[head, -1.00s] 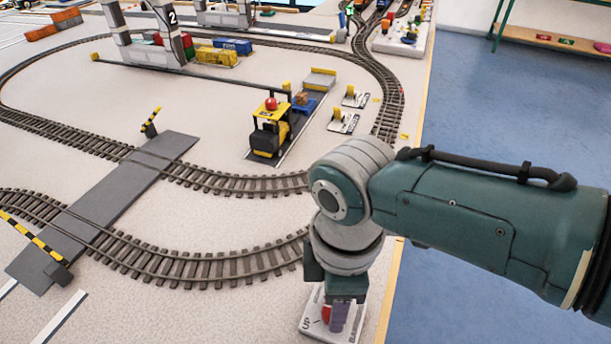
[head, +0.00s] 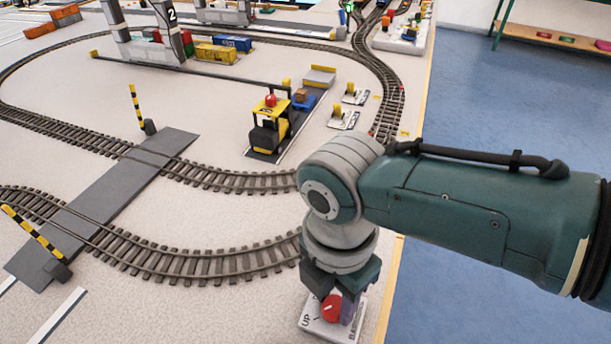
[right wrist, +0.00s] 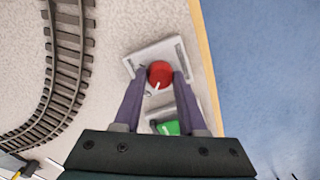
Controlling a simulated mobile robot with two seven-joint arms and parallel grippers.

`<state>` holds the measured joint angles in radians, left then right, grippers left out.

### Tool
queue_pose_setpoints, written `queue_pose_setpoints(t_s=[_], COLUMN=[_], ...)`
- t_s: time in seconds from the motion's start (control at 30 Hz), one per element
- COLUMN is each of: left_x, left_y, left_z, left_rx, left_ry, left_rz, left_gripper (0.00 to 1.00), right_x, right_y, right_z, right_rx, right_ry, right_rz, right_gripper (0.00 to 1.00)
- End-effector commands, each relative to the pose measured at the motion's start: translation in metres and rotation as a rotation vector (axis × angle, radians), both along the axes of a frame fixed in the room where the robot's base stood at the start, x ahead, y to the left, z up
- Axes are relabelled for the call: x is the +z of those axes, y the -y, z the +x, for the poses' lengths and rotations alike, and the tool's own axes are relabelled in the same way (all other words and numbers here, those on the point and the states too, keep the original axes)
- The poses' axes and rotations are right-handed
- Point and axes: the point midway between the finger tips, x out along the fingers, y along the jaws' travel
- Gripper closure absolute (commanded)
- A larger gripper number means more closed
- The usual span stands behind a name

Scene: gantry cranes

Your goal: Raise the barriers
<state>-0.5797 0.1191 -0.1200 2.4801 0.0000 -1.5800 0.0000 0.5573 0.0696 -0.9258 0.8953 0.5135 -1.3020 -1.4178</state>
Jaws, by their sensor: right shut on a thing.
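A red knob (head: 331,307) sits on a white control plate (head: 316,333) marked "UP" at the table's front right. My right gripper (head: 336,300) points down and is shut on the knob. In the right wrist view the fingers (right wrist: 160,76) grip the red knob (right wrist: 160,70) from both sides; a white pointer line shows on it. The far black-and-yellow barrier (head: 137,105) stands nearly upright beside the grey crossing (head: 150,160). The near barrier (head: 32,233) slants up to the left from its dark base. My left gripper is out of view.
A green knob (right wrist: 166,128) on another plate lies close to the red one. Curved track (head: 200,263) runs left of my gripper. A yellow forklift (head: 270,128) stands behind my arm. The table edge (head: 392,285) is just right.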

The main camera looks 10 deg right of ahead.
Motion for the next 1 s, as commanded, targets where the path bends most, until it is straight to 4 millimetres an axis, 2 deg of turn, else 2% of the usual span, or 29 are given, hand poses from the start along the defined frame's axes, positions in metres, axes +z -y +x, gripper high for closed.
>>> queue_pose_setpoints(t_s=[0.57,0.6,0.83,1.0], left_x=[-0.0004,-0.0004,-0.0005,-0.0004], left_y=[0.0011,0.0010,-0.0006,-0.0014], left_z=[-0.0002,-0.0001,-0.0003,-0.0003], left_rx=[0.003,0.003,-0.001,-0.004], left_ry=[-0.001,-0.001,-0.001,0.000], left_rz=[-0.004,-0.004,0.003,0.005], left_gripper=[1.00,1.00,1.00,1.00], right_x=[-0.0009,-0.0009,-0.0005,-0.0002], right_y=[0.0008,0.0008,0.0004,0.0002], right_z=[-0.0003,-0.0003,-0.0001,0.0000], right_rx=[0.028,0.028,0.027,0.027], right_ry=[0.000,0.000,-0.001,0.000], right_rz=[-0.002,-0.002,-0.001,0.000], right_gripper=[1.00,0.55,0.29,0.29])
